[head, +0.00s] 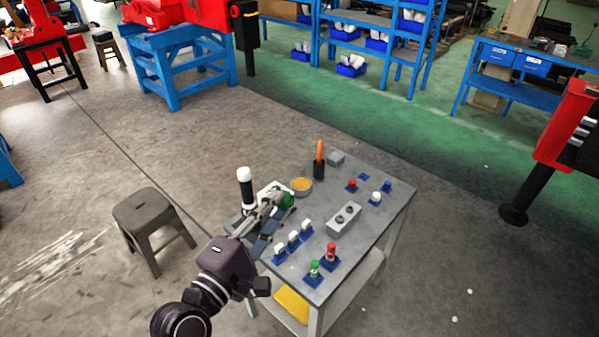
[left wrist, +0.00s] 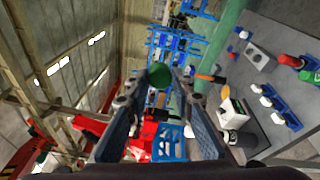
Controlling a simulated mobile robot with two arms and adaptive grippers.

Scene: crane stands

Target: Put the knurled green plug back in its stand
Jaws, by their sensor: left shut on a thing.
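My left gripper (head: 283,201) is shut on a green plug (head: 287,199), held above the far left part of the table. In the left wrist view the plug's round green end (left wrist: 159,75) shows between the fingertips; knurling is too small to make out. A small blue stand (head: 363,177) near the table's back edge shows no plug on it. Another green-topped plug (head: 315,266) stands in a blue stand at the front corner, beside a red plug (head: 331,251). My right gripper is not in view.
The grey table (head: 388,220) also carries white-topped plugs (head: 293,238), a grey block (head: 343,219), a yellow-filled bowl (head: 301,186), an orange-handled tool (head: 319,152) and a tall black, white-topped bottle (head: 246,188). Red (head: 352,184), white (head: 376,197) and blue (head: 387,186) plugs stand at the back right.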

